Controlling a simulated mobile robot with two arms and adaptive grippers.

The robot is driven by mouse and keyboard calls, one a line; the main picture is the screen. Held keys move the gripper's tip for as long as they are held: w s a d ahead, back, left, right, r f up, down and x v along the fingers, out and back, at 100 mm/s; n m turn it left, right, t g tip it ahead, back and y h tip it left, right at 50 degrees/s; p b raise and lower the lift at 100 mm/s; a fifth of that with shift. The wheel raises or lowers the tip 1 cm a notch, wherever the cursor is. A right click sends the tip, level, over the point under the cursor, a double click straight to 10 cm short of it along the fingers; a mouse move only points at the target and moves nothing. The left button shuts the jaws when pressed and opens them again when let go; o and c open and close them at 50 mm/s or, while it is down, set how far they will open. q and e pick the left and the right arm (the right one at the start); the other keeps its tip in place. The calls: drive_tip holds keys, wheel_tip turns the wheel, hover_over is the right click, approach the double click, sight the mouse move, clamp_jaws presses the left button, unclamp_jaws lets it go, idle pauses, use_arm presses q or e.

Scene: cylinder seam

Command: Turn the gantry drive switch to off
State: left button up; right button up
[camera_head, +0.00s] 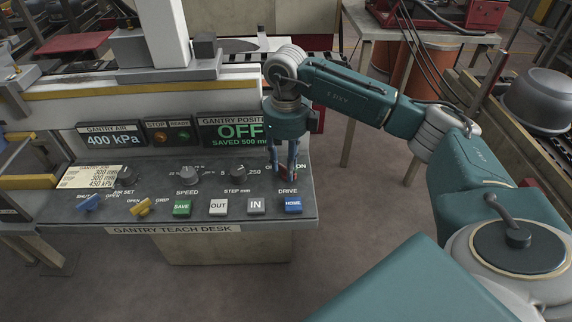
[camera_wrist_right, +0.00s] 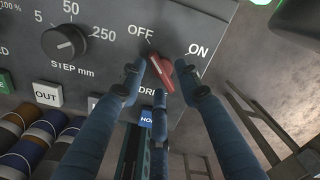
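The red drive switch (camera_wrist_right: 162,73) is on the grey panel of the gantry teach desk (camera_head: 240,222). In the right wrist view its upper end points up and left toward the OFF label (camera_wrist_right: 140,32), away from the ON label (camera_wrist_right: 198,50). My right gripper (camera_head: 287,175) reaches down over the DRIVE area and largely hides the switch in the head view. The display (camera_head: 238,131) reads OFF and SAVED 500. My left gripper is not in view.
The step knob (camera_head: 238,172) and speed knob (camera_head: 188,175) are left of my gripper. A row of buttons, including the blue HOME button (camera_head: 292,205), runs along the desk's front. A valve lever (camera_head: 141,207) is further left. Open floor lies right of the desk.

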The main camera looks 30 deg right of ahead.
sight(286, 169)
wheel_tip(286, 169, up, 12)
drive_tip(key=shift+f, duration=0.2)
idle(0.6)
